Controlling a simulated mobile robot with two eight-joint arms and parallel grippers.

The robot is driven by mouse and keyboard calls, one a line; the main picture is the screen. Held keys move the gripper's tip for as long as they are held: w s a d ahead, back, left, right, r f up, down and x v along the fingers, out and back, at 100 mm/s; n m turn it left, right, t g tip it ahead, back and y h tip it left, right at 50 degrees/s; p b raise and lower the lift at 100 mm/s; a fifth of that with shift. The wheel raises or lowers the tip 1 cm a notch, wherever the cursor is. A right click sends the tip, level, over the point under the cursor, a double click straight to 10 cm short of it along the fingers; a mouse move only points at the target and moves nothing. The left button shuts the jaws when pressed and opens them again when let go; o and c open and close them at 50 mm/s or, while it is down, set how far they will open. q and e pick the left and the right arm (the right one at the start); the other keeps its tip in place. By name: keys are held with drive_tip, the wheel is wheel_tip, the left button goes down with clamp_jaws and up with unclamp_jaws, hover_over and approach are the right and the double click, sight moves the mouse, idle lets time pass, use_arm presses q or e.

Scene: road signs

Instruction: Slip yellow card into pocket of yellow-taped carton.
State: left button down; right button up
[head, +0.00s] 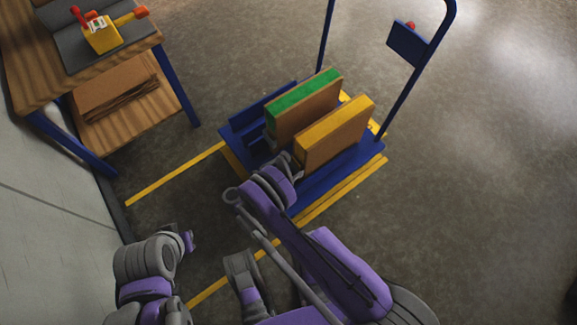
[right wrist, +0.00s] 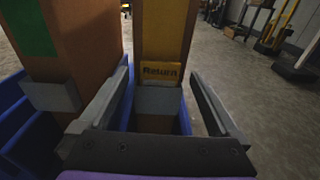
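The yellow-taped carton (head: 335,137) stands upright on the blue cart, and also shows in the right wrist view (right wrist: 163,30). A grey pocket (right wrist: 158,100) is on its near face. The yellow card (right wrist: 160,72), marked "Return", stands upright with its lower edge at the pocket's mouth, apparently partly inside. My right gripper (right wrist: 160,105) is open, its fingers apart on either side of the card and pocket, seemingly touching neither. In the head view it is beside the carton's near end. My left gripper (head: 188,240) is low at the left; its fingers are not clear.
A green-taped carton (head: 305,105) with its own grey pocket (right wrist: 50,96) stands left of the yellow-taped one. The blue cart (head: 340,172) has a tall handle (head: 408,95). A wooden workbench (head: 25,65) is at upper left. Floor on the right is clear.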

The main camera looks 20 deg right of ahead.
drive_tip(key=shift+a, duration=0.1)
drive_tip(key=f+p+v, duration=0.1)
drive_tip(key=p+v, duration=0.1)
drive_tip(key=v, duration=0.8)
drive_tip(key=shift+a+r, duration=0.3)
drive_tip(key=shift+r, duration=0.2)
drive_tip(key=shift+s, duration=0.1)
